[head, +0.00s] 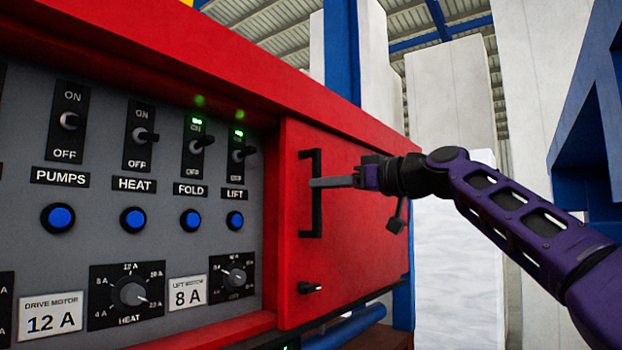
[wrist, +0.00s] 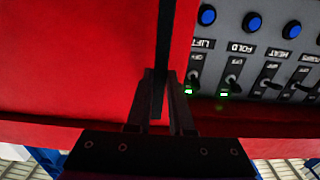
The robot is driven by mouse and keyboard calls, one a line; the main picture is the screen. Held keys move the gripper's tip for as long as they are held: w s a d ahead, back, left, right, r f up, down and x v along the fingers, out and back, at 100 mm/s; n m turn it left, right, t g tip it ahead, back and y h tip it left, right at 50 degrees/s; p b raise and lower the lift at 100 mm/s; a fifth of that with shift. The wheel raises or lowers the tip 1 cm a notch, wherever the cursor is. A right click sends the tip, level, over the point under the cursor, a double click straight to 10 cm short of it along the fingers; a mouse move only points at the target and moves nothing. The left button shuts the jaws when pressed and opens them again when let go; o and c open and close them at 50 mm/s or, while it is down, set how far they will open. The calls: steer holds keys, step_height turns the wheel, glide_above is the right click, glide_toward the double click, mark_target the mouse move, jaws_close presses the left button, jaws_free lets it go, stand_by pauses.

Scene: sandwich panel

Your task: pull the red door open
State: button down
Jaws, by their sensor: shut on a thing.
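The red door (head: 355,262) is a flat panel at the right of the grey control panel in the head view. It looks closed, close to flush with the red frame. Its black bar handle (head: 316,215) stands upright near the door's left edge. My gripper (head: 318,183) reaches in from the right and is shut on the handle at about mid-height. In the wrist view the door (wrist: 75,60) fills the left side, and the fingers (wrist: 162,105) close around the dark handle bar (wrist: 160,100), partly hiding it.
The grey control panel (head: 95,215) beside the door carries switches, blue buttons and dials. A small black knob (head: 309,288) sticks out at the door's lower left. A blue rack (head: 590,130) stands at the right. Pale columns (head: 450,95) stand behind.

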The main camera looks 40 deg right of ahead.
steer(key=shift+w+d, duration=0.1)
steer(key=shift+d, duration=0.3)
steer(key=c, duration=0.8)
jaws_free()
steer(key=v, duration=0.7)
steer(key=shift+s, duration=0.25)
